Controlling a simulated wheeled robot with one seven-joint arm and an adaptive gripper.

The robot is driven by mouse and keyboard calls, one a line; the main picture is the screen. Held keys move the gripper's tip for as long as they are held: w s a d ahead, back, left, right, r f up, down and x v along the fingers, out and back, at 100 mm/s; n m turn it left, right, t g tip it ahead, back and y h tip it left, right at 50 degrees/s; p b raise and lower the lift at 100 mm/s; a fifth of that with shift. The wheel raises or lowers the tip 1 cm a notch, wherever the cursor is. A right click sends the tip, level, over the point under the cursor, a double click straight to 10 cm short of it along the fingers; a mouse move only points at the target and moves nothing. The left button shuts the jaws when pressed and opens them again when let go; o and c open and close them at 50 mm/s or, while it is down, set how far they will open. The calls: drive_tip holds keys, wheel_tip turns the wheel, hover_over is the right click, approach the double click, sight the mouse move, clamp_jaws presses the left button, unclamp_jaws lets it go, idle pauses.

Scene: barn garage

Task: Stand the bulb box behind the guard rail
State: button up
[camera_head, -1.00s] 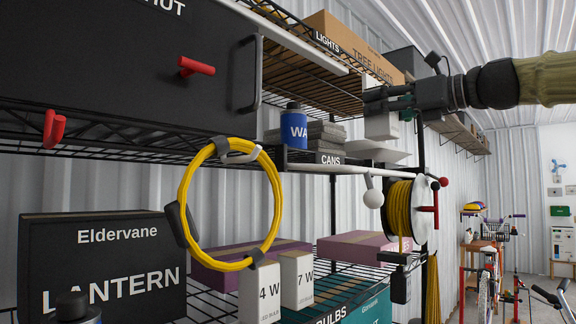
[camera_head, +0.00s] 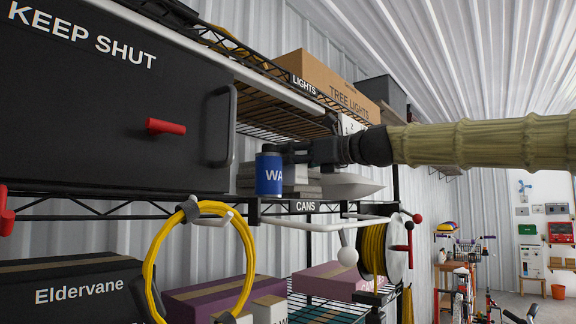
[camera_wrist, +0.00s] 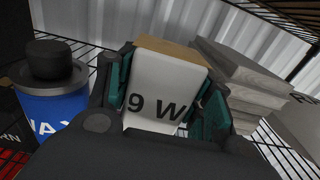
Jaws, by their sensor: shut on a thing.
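My gripper (camera_head: 293,152) is shut on a white bulb box marked "9 W" (camera_wrist: 155,98), with a tan end, seen between the fingers in the wrist view. In the head view a pale part of the box (camera_head: 294,174) shows under the fingers, partly hidden by the blue can. The box is over the middle shelf, between the can and the grey stack; I cannot tell whether it touches the shelf. A white rail (camera_head: 300,225) runs along that shelf's front. Another white bar (camera_head: 215,50) edges the upper shelf; I cannot tell which is the guard rail.
The blue can (camera_head: 268,176) stands close left of the box. A black cabinet (camera_head: 100,110) is left; a yellow coil (camera_head: 150,262) and a cord reel (camera_head: 385,248) hang in front.

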sight(289, 172)
drive_tip(key=shift+w+a, duration=0.45)
drive_tip(key=shift+a, duration=0.1)
drive_tip(key=shift+s+f+p, duration=0.1)
drive_tip(key=shift+f+p, duration=0.35)
drive_tip(key=shift+f, duration=0.2)
wheel_tip(289, 172, down, 2)
drive_tip(key=shift+d+f+p, duration=0.1)
drive_tip(key=shift+p, duration=0.25)
drive_tip(key=o, duration=1)
drive_tip(key=shift+f, duration=0.1)
drive_tip(key=shift+o, duration=0.2)
